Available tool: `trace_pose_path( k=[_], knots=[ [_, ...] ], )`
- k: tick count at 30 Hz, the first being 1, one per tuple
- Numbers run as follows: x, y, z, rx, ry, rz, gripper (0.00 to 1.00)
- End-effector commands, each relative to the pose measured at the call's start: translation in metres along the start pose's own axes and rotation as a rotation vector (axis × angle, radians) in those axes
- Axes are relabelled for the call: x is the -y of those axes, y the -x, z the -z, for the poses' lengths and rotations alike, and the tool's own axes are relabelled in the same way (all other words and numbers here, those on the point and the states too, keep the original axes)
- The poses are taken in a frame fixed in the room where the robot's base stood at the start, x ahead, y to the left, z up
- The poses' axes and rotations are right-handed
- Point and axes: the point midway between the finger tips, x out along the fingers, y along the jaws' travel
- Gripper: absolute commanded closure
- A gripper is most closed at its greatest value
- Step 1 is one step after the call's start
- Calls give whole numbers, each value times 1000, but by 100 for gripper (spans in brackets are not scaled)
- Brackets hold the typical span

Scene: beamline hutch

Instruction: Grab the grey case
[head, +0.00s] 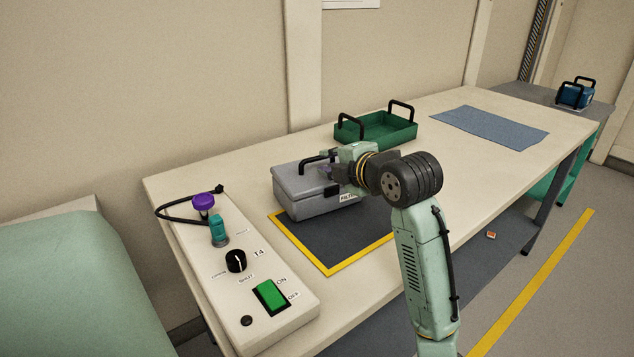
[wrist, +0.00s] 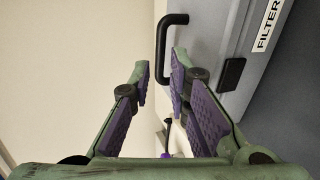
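The grey case (head: 313,196) stands closed on the dark mat with a yellow border (head: 333,247) on the table. It has a black handle on its lid and a black latch on its front. In the wrist view, the case (wrist: 225,35) is at the upper right with a label reading "FILTER". My gripper (wrist: 161,78) is open. The handle (wrist: 162,50) appears in the gap between the purple-padded fingertips; I cannot tell how deep it sits. In the head view, my gripper (head: 332,166) is at the lid beside the handle, and my wrist partly hides the case's right end.
A green tray with black handles (head: 376,130) stands behind my wrist. A control box (head: 240,275) with a green switch, knob and purple-topped part is at the left. A blue-grey mat (head: 490,127) lies empty at the right. A blue carrier (head: 576,94) stands on a farther table.

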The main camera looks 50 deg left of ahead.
Motion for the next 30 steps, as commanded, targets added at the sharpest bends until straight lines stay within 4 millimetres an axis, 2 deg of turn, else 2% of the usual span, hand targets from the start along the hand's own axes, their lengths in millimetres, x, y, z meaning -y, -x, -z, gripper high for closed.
trace_pose_path(
  k=[7,12,19,26,30],
  knots=[
    [0,-35,0,-4,-3,2,83],
    [1,-50,-1,-2,-1,0,83],
    [2,-51,-1,-1,-1,0,84],
    [2,-51,-1,-1,-1,-1,99],
    [1,-50,-1,-1,-1,-1,100]
  ],
)
